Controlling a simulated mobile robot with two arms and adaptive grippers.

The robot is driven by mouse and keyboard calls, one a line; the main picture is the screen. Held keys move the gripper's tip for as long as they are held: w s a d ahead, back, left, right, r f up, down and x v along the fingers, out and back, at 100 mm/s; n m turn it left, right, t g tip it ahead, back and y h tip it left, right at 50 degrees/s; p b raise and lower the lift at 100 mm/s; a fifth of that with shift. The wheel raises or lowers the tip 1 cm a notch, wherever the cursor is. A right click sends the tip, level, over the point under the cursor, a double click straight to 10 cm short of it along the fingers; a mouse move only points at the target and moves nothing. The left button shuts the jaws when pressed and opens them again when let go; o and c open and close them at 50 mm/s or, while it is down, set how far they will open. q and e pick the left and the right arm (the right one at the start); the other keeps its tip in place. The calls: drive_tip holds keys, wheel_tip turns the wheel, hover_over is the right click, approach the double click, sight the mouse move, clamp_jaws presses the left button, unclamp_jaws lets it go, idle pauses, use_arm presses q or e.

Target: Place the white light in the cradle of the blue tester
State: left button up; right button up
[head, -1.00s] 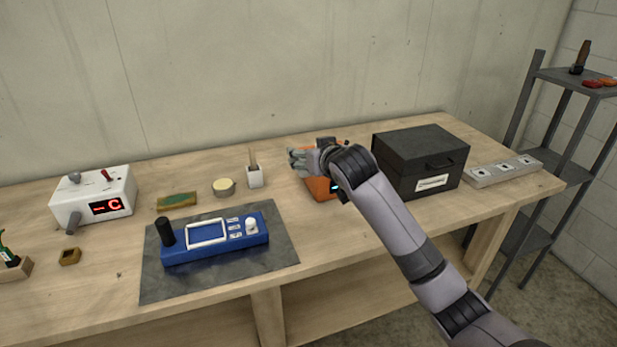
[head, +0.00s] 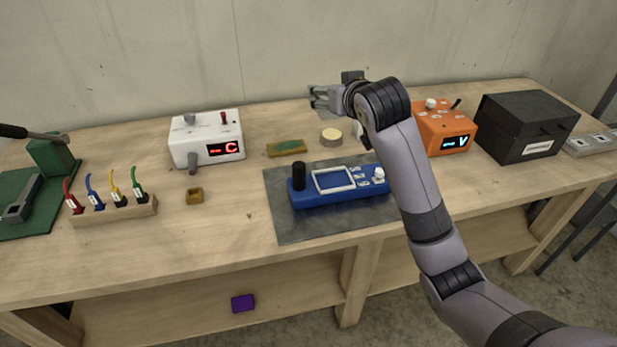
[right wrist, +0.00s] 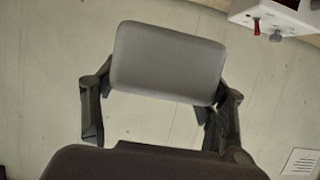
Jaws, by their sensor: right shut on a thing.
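The blue tester (head: 345,196) lies on a dark grey mat in the head view, with a black knob at its left and a white knob at its right. Its cradle, a white rectangular frame (head: 334,180), is on its top and looks empty. My right gripper (head: 318,98) is up in the air behind and above the tester. In the right wrist view it is shut on a pale, rounded rectangular block, which I take to be the white light (right wrist: 168,62); it looks grey there. My left gripper is not in view.
A white box with a red display (head: 207,140) stands left of the tester. An orange meter (head: 444,132) and a black box (head: 525,128) stand at the right.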

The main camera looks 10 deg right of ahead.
drive_tip(key=f, duration=0.5)
drive_tip(key=f+p, duration=0.1)
drive_tip(key=f, duration=0.9)
drive_tip(key=shift+s+d+f, duration=0.1)
drive_tip(key=shift+d+f, duration=0.15)
drive_tip(key=shift+d, duration=0.1)
wheel_tip(320, 180, down, 4)
drive_tip(key=shift+r+p, duration=0.25)
drive_tip(key=shift+p, duration=0.15)
drive_tip(key=shift+f, duration=0.35)
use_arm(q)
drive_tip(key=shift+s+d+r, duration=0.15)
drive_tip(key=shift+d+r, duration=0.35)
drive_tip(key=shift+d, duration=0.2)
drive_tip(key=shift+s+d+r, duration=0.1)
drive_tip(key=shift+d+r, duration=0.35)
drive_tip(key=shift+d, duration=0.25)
use_arm(e)
drive_tip(key=shift+f, duration=0.15)
drive_tip(key=o, duration=0.8)
drive_tip(key=shift+f, duration=0.15)
drive_tip(key=o, duration=0.4)
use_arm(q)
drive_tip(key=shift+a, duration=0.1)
use_arm(e)
drive_tip(key=shift+o, duration=0.2)
